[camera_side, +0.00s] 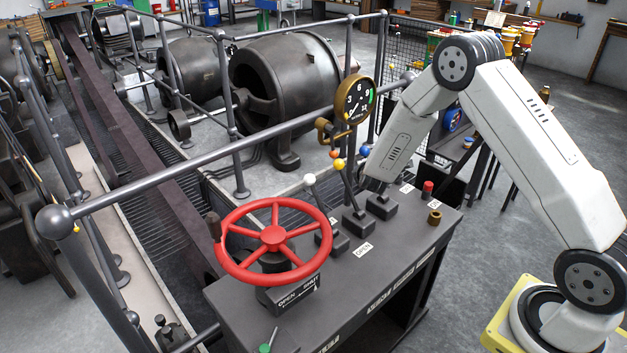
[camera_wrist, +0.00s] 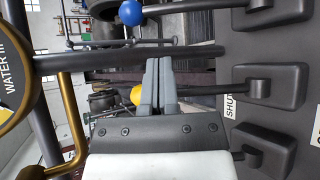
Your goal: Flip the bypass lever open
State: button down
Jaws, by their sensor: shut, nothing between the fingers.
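Three levers with ball knobs stand in a row on the dark control desk (camera_side: 235,303). The knobs are white (camera_side: 310,180), yellow (camera_side: 338,164) and blue (camera_side: 366,150); I cannot read which lever is the bypass. A white OPEN label (camera_side: 362,250) lies in front of them, and a SHUT label (camera_wrist: 229,104) shows in the wrist view. My gripper (camera_wrist: 161,62) is shut and empty. Its fingers cross in front of the yellow-knobbed lever's stem, with the yellow knob (camera_wrist: 137,95) just left; touching cannot be told. The blue knob (camera_wrist: 131,12) is farther up. In the side view the fingertips are hard to make out.
A red handwheel (camera_side: 273,237) stands left of the levers. A brass-rimmed gauge (camera_side: 355,99) and a grey handrail (camera_side: 185,160) are close behind them. A red button (camera_side: 427,190) and a brass fitting (camera_side: 435,217) sit at the desk's right end.

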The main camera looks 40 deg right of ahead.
jog(key=shift+w+d, duration=0.1)
jog(key=x, duration=0.9)
jog(key=shift+w+d+f, duration=0.2)
jog(key=shift+w+d, duration=0.05)
dwell(0.4)
jog(key=shift+s+r+t, duration=0.15)
jog(key=shift+s+t, duration=0.1)
jog(key=shift+t, duration=0.05)
dwell(0.4)
